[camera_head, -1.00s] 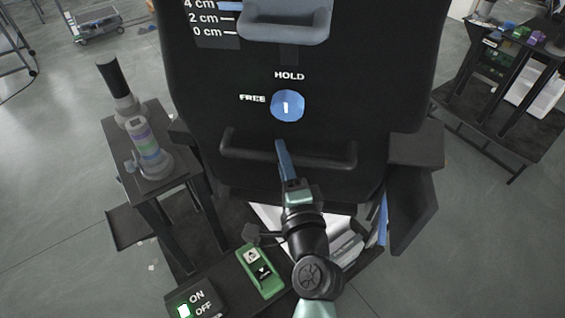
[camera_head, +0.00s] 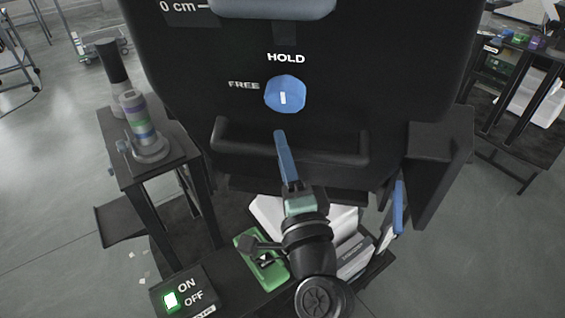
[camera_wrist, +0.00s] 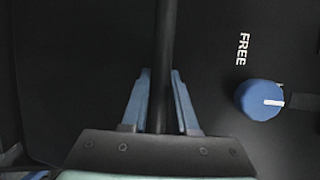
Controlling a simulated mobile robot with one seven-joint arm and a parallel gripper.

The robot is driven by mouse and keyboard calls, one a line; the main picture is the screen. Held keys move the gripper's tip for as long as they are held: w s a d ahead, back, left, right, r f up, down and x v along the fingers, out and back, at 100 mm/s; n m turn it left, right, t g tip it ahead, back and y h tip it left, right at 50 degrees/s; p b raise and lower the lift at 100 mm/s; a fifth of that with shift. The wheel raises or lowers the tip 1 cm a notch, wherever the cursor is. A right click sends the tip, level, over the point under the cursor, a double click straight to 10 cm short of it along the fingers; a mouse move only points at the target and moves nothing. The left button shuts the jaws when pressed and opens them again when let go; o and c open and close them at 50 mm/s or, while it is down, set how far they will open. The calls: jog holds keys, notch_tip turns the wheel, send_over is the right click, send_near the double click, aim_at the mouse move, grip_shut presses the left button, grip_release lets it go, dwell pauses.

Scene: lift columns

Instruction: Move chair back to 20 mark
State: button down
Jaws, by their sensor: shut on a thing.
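The chair back (camera_head: 410,70) is a large black panel filling the top middle of the head view. A black bar handle (camera_head: 235,142) runs across its lower part. My gripper (camera_head: 280,138) is shut on this bar near its middle; in the wrist view the bar (camera_wrist: 164,60) passes between the blue fingers (camera_wrist: 160,95). Above the bar is a blue knob (camera_head: 285,95) with its white line pointing up at HOLD; it also shows in the wrist view (camera_wrist: 259,100). Only the "0 cm" end of the scale (camera_head: 190,8) is in view; no 20 mark shows.
A black side stand (camera_head: 172,165) holds a grey cylinder with coloured bands (camera_head: 143,125). Below are an ON/OFF box (camera_head: 185,292) with a lit green switch and a green device (camera_head: 262,268). A black side pad (camera_head: 440,155) is at right. A far cart (camera_head: 525,110) stands beyond.

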jog(key=shift+s+f+b, duration=0.35)
jog(key=shift+f+b, duration=0.35)
jog(key=shift+f, duration=0.05)
jog(key=shift+s+r, duration=0.15)
jog(key=c, duration=0.7)
grip_release()
jog(key=shift+r, duration=0.1)
jog(key=shift+a, duration=0.1)
jog(key=shift+f+b+v, duration=0.1)
jog(key=shift+b+v, duration=1)
jog(key=shift+v, duration=2.15)
jog(key=shift+f+b+v, duration=0.15)
jog(key=shift+b+v, duration=0.95)
jog(key=shift+v, duration=2.1)
